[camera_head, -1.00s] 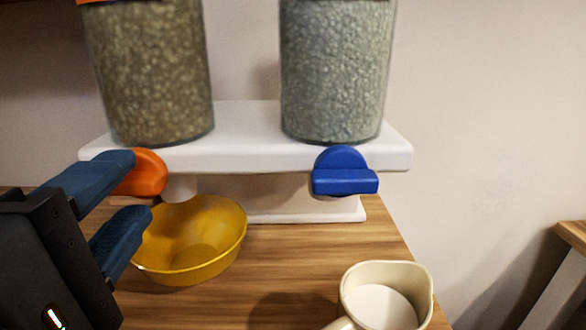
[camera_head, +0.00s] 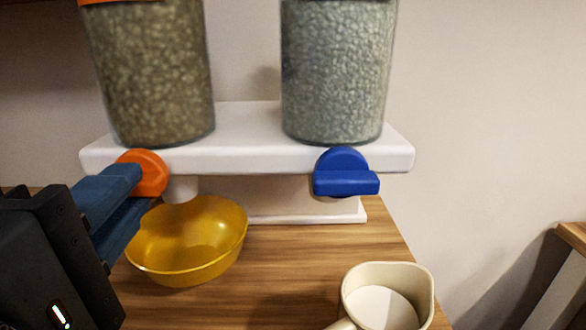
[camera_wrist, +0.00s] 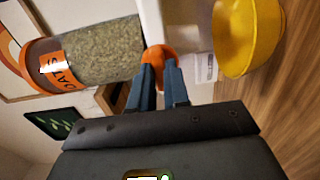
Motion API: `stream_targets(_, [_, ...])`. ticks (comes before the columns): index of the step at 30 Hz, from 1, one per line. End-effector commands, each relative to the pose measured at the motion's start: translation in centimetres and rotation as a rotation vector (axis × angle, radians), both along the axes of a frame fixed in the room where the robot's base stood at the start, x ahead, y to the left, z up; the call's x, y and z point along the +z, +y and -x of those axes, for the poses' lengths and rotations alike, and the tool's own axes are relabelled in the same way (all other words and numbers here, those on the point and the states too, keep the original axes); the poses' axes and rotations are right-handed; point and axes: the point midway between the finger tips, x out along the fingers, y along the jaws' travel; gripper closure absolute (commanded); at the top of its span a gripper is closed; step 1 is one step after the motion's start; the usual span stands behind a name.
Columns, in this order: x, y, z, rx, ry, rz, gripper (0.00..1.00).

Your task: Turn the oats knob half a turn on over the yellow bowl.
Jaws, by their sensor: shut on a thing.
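The orange oats knob (camera_head: 153,172) is on the front of the white dispenser, below the left canister (camera_head: 155,75). My gripper (camera_head: 138,183) is shut on this knob; in the wrist view the blue fingers (camera_wrist: 161,75) close on the orange knob (camera_wrist: 158,55). The wrist view also shows the orange "OATS" label (camera_wrist: 54,68) on that canister. The yellow bowl (camera_head: 215,255) stands on the wooden counter below the left spout (camera_head: 182,188). It also shows in the wrist view (camera_wrist: 235,45). The inside of the bowl looks empty.
A blue knob (camera_head: 346,175) sits under the right canister (camera_head: 335,75) of pale grain. A cream mug (camera_head: 420,285) with white contents stands at the front right of the counter. Bare wood (camera_head: 295,265) lies between bowl and mug.

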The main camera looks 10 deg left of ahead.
Motion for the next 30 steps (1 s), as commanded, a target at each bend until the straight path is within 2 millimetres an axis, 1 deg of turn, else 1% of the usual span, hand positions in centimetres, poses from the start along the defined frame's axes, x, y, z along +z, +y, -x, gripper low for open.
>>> stream_targets(5, [-0.06, -0.03, -0.02, -0.001, 0.009, -0.03, 1.0])
stream_targets(11, [-0.04, -0.01, 0.02, 0.0, 0.034, -0.13, 1.0])
stream_targets(30, [-0.21, -0.01, 0.01, -0.002, 0.171, -0.701, 1.0])
